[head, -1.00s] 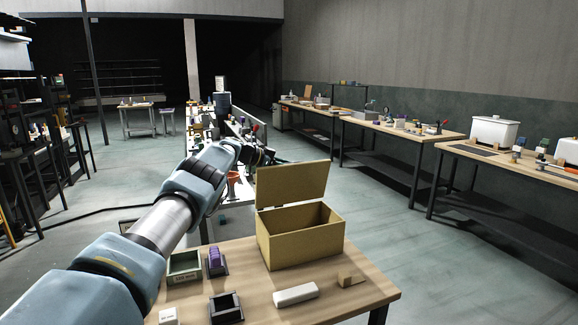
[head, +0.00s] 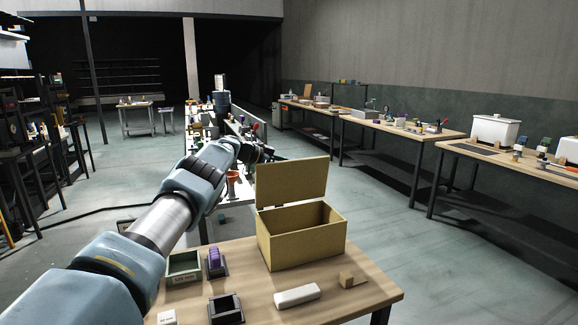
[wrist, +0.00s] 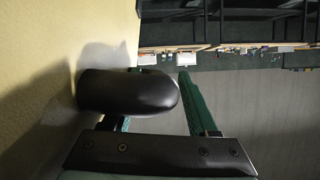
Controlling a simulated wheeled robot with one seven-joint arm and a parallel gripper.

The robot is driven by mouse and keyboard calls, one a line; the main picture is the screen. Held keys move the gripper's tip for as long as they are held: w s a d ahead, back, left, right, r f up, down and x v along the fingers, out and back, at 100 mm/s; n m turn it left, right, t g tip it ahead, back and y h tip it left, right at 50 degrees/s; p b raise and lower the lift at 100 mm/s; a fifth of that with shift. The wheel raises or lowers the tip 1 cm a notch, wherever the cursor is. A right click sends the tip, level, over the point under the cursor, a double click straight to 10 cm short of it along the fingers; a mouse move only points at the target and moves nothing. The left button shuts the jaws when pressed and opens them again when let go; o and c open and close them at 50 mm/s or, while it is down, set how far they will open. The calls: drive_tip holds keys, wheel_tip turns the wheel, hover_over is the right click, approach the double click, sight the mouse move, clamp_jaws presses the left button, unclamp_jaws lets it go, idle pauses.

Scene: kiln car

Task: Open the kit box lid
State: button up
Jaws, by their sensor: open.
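The kit box (head: 300,242) is a yellow-tan box standing on the wooden table in the head view. Its lid (head: 292,182) stands up from the back edge, near upright, and the box mouth is uncovered. My gripper (head: 262,153) is behind the lid's upper left part, and the lid hides some of it. In the wrist view the lid's yellow face (wrist: 45,60) fills the left side. A black rounded handle (wrist: 125,93) juts from it across the left green finger. My gripper (wrist: 158,73) is open, its fingers apart; I cannot tell whether either touches the handle.
On the table (head: 250,310) are a green-grey tray (head: 184,268), a purple item in a dark holder (head: 215,262), a black square holder (head: 226,309), a white block (head: 297,295) and a small wooden block (head: 347,280). Open floor lies right of the table.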

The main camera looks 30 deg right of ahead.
idle(0.3)
drive_tip(key=shift+b+v, duration=2.25)
drive_tip(key=shift+v, duration=3.15)
drive_tip(key=shift+r, duration=0.1)
